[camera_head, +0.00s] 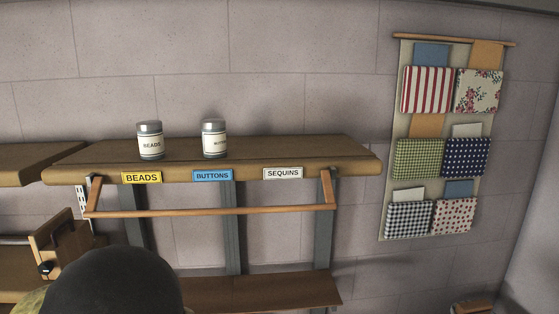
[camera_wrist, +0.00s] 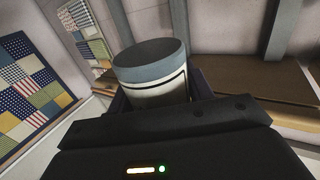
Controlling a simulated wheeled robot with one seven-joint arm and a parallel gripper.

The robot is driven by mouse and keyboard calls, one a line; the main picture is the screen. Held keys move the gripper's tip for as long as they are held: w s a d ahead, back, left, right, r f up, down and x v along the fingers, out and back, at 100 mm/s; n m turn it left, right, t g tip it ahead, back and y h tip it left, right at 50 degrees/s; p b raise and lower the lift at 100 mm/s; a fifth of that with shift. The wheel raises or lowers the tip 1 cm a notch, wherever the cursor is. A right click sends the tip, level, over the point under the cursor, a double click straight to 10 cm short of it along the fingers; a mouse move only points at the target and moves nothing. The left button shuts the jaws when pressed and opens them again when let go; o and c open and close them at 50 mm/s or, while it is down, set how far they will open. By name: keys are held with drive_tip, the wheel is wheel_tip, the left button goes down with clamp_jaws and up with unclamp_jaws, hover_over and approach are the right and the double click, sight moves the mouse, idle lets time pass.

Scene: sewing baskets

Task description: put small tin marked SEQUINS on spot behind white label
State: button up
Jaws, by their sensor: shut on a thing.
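My gripper (camera_wrist: 160,97) is shut on a small white tin (camera_wrist: 155,94) with a blue-grey lid and a dark line round its side. The tin shows in the wrist view; no word on it can be read there. In the head view, the white label (camera_head: 283,173) reads SEQUINS and is on the front edge of the wooden shelf (camera_head: 310,156), at the right. The shelf top behind this label is bare. The held tin and my gripper's fingers are not visible in the head view.
A BEADS tin (camera_head: 150,140) stands behind the yellow label (camera_head: 141,177), and a BUTTONS tin (camera_head: 214,139) behind the blue label (camera_head: 212,175). A wooden rail (camera_head: 210,211) runs below the shelf front. A fabric pocket hanging (camera_head: 400,130) is on the wall at right.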

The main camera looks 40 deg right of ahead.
drive_tip(key=s+r+p, duration=0.2)
drive_tip(key=r+p, duration=0.1)
drive_tip(key=r, duration=0.7)
drive_tip(key=s+r+p, duration=0.3)
drive_tip(key=r+p, duration=0.1)
drive_tip(key=r, duration=0.7)
drive_tip(key=s+a+r+t+p, duration=0.1)
drive_tip(key=r+p, duration=0.3)
drive_tip(key=r, duration=0.7)
drive_tip(key=shift+s+n+y, duration=0.3)
drive_tip(key=shift+s+n, duration=0.1)
drive_tip(key=shift+s, duration=0.25)
